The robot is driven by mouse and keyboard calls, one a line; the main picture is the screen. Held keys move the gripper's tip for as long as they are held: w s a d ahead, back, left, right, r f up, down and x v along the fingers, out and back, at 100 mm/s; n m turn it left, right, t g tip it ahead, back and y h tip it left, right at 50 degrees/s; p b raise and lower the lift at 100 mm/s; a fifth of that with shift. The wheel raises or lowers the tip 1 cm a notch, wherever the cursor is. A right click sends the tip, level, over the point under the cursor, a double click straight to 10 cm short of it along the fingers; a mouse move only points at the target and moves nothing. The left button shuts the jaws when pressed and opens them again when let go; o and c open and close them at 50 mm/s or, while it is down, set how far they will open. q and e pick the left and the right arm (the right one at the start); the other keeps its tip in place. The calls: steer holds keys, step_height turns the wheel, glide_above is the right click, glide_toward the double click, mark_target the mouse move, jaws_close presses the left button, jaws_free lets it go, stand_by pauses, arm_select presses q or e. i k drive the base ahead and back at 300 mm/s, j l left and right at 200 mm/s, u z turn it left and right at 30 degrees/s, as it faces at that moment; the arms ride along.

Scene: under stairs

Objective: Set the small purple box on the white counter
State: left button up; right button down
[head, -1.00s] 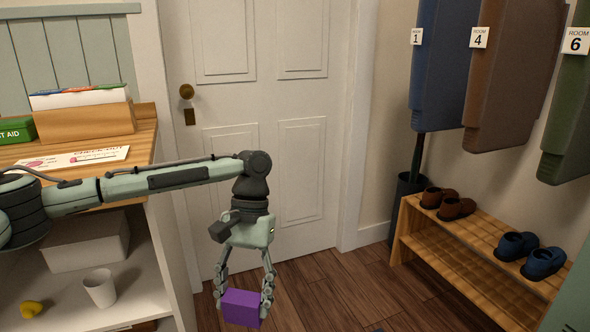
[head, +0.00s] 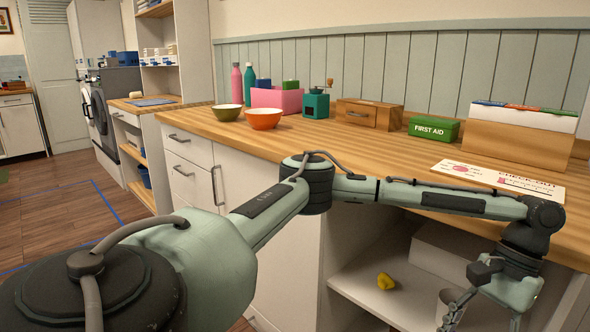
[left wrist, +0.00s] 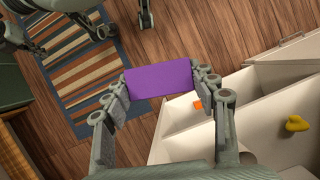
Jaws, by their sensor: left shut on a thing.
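A small purple box (left wrist: 160,80) is held between the fingers of my left gripper (left wrist: 158,95) in the left wrist view. My left gripper is shut on it. In the head view my left gripper (head: 485,312) is cut off at the lower right edge, and the box is out of the picture. It hangs in front of the open shelves, below the top of the counter (head: 345,128). This counter has white cabinet fronts and a wooden top. My right gripper is not seen.
On the counter stand two bowls (head: 264,119), a pink bin (head: 277,101), a green grinder (head: 316,106), a wooden drawer box (head: 368,113), a first aid box (head: 434,128) and a paper sheet (head: 500,179). A yellow duck (head: 386,281) sits on the shelf below. The counter's front middle is clear.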

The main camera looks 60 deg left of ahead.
mark_target(331, 149)
steer(key=i+j+u, duration=0.1)
steer(key=j+u, duration=0.15)
steer(key=u, duration=0.15)
steer(key=i+j+u, duration=0.1)
steer(key=u, duration=0.25)
steer(key=i+j, duration=0.05)
steer(key=j, duration=0.1)
